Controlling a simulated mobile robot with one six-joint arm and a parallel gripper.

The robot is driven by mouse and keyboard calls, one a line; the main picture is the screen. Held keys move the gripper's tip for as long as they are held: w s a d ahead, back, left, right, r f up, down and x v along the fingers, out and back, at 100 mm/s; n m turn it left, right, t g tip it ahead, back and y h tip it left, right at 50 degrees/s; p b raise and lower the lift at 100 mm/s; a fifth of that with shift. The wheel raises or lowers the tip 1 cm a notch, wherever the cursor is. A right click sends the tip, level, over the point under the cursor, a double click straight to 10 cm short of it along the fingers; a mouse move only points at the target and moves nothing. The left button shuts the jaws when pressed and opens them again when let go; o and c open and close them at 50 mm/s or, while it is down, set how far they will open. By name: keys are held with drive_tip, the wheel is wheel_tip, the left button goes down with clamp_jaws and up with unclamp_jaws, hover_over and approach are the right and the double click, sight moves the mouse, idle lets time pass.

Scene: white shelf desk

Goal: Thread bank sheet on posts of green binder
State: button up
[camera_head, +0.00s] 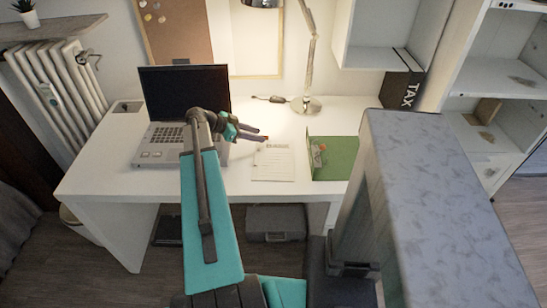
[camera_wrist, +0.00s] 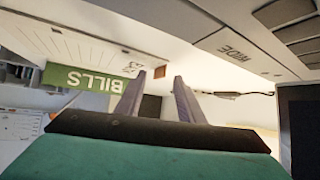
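The white bank sheet (camera_head: 272,165) lies flat on the desk between the laptop and the binder, with a printed header and lines. The green binder (camera_head: 340,160) lies open on the desk to the right of the sheet, with its posts near its left side. A green strip marked BILLS (camera_wrist: 88,80) shows upside down in the wrist view. My gripper (camera_head: 262,134) is above the desk near the sheet's back left corner. In the wrist view its two fingers (camera_wrist: 158,80) stand apart, with nothing visibly clamped between them. Contact with the sheet cannot be told.
The open laptop (camera_head: 170,143) stands left of the sheet; its edge shows in the wrist view (camera_wrist: 245,50). A desk lamp (camera_head: 306,104) stands behind, and a black TAX binder (camera_head: 402,80) stands at the back right. The desk's front left (camera_head: 100,178) is free.

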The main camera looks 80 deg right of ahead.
drive_tip(key=shift+x, duration=0.9)
